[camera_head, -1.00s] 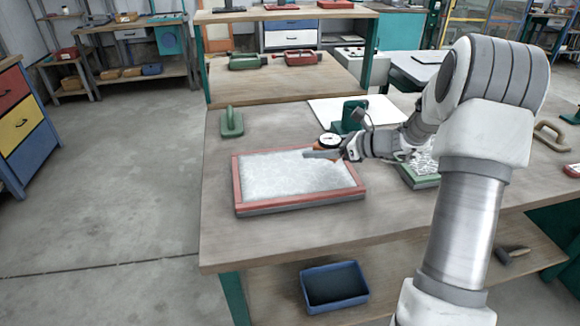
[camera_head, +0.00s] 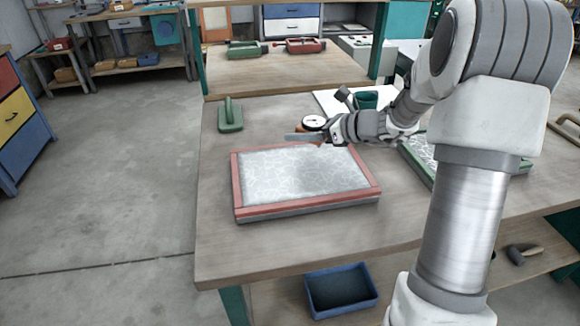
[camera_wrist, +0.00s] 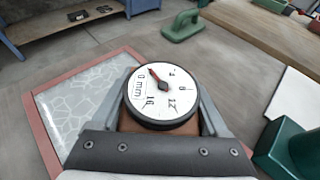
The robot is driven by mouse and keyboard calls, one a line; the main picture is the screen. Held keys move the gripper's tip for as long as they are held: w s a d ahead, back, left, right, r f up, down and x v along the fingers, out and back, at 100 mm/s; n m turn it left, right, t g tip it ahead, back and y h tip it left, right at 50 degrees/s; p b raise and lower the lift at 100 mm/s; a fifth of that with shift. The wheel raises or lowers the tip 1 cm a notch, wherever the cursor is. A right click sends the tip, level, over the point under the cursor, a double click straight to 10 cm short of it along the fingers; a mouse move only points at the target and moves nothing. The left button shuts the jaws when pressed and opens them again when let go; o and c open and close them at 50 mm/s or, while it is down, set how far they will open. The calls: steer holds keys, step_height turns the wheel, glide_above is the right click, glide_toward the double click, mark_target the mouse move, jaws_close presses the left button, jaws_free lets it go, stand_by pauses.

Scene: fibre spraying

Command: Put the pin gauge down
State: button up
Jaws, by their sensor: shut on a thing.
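The pin gauge (camera_wrist: 162,92) has a round white dial with a red needle and a dark rim; the dial is marked in mm. It also shows in the head view (camera_head: 314,122). My gripper (camera_head: 318,136) is shut on it, with a finger on either side of the dial in the wrist view (camera_wrist: 165,105). The gauge is at the back right edge of a red-framed tray (camera_head: 305,207) filled with a pale, fibrous surface. The gripper hides the gauge's underside, so I cannot tell whether it touches anything.
A green float (camera_head: 231,115) stands on the bench at the back left. A green container (camera_head: 366,99) and a white board (camera_head: 330,101) lie behind my gripper. A green-framed tray (camera_head: 421,164) is to the right. Bare bench lies left and in front of the red tray.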

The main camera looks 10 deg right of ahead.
steer(key=b, duration=0.1)
glide_above(289, 170)
step_height(289, 170, down, 3)
steer(key=shift+f, duration=0.1)
steer(key=shift+f+b, duration=0.65)
steer(key=shift+f, duration=1.3)
steer(key=shift+f, duration=0.1)
steer(key=shift+f, duration=0.15)
steer(key=o, duration=1.5)
steer(key=shift+r, duration=0.2)
steer(key=shift+s+d+r, duration=0.15)
steer(key=shift+r, duration=0.05)
steer(key=p+v, duration=0.2)
steer(key=v, duration=0.9)
steer(key=shift+s+d+r, duration=0.1)
steer(key=shift+s+d, duration=0.05)
steer(key=shift+s, duration=0.1)
